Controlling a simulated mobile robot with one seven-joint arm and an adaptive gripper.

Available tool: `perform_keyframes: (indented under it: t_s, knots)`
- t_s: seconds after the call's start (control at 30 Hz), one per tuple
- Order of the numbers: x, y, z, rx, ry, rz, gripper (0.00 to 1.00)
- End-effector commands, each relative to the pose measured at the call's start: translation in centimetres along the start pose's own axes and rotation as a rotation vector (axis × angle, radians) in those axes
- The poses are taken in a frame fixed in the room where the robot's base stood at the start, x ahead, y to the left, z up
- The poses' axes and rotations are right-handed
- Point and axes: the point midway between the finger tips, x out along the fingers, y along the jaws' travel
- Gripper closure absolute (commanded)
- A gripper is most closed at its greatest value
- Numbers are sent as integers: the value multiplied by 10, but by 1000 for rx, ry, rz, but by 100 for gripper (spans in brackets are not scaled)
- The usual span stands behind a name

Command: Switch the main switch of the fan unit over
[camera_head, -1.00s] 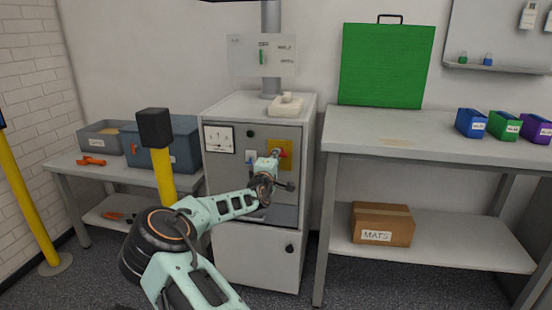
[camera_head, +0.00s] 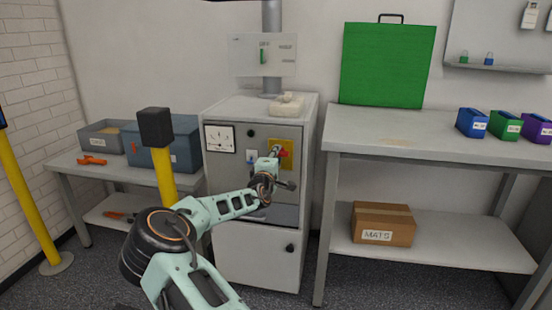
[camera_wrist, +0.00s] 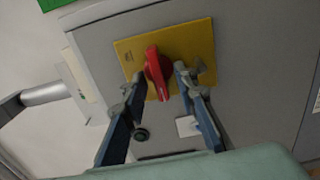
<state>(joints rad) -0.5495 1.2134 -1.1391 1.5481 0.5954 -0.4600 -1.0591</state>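The main switch is a red rotary handle (camera_wrist: 158,72) on a yellow plate (camera_wrist: 192,42) on the front of the grey cabinet (camera_head: 254,240). In the head view the yellow plate (camera_head: 288,160) shows on the upper right of the cabinet front, and the red handle is mostly hidden by my gripper (camera_head: 276,150). In the wrist view my gripper (camera_wrist: 158,77) is open, with one blue-grey finger on each side of the red handle. Small gaps seem to show beside the handle. I cannot tell whether either fingertip touches it.
The cabinet front also carries a dial meter (camera_head: 219,139), a black knob (camera_head: 250,133) and a small white square part (camera_head: 251,155). A pale object (camera_head: 287,106) lies on top. A workbench (camera_head: 440,150) stands close on the right, and a yellow post (camera_head: 163,175) stands on the left.

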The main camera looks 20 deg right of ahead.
Motion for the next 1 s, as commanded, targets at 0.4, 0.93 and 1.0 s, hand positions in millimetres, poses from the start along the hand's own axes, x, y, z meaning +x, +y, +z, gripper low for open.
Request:
perform_keyframes:
  t_s: [0.4, 0.93, 1.0]
  knots:
    - [-50, 0, -1, 1, 1, -1, 73]
    - [-119, 0, 0, -1, 1, 0, 73]
    - [-120, 0, 0, -1, 0, 0, 73]
